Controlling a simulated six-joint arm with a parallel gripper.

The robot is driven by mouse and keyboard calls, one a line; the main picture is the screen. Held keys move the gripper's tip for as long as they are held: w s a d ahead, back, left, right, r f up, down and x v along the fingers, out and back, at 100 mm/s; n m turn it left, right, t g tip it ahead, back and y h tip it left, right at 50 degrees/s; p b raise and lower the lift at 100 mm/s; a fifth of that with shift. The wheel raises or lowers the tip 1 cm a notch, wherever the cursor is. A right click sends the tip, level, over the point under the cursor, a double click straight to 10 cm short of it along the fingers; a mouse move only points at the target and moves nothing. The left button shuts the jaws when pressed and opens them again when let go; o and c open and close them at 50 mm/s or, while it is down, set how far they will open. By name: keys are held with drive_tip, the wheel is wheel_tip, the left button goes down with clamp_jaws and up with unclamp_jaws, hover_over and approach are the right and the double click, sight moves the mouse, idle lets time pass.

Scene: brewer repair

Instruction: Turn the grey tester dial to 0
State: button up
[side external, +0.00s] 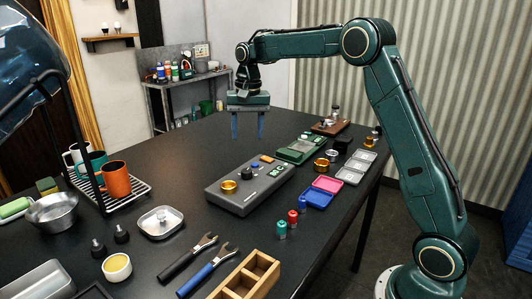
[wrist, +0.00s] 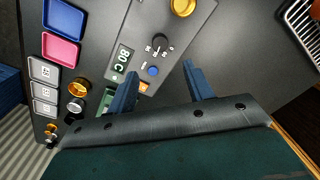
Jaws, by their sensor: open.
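The grey tester (side external: 241,203) is a flat box on the dark table, with a gold cup on its left part. Its dark round dial (side external: 246,173) stands on the top face beside a blue button. In the wrist view the dial (wrist: 160,42) has small white marks around it, too small to read, so I cannot tell its setting. My gripper (side external: 248,137) is open and empty, fingers down, raised above the table and apart from the tester. In the wrist view the dial shows just beyond the fingertips (wrist: 161,67).
A green device (side external: 302,149) stands behind the tester. Blue (side external: 316,197) and pink (side external: 327,184) trays and small bottles lie to its right. Pliers (side external: 208,270), a wooden box (side external: 247,276) and a metal dish (side external: 160,222) lie in front. The table left of the tester's far end is clear.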

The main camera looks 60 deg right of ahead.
sight(247, 170)
drive_tip(key=f, duration=1.2)
drive_tip(key=shift+w+a, duration=0.15)
drive_tip(key=shift+a, duration=0.05)
drive_tip(key=c, duration=1)
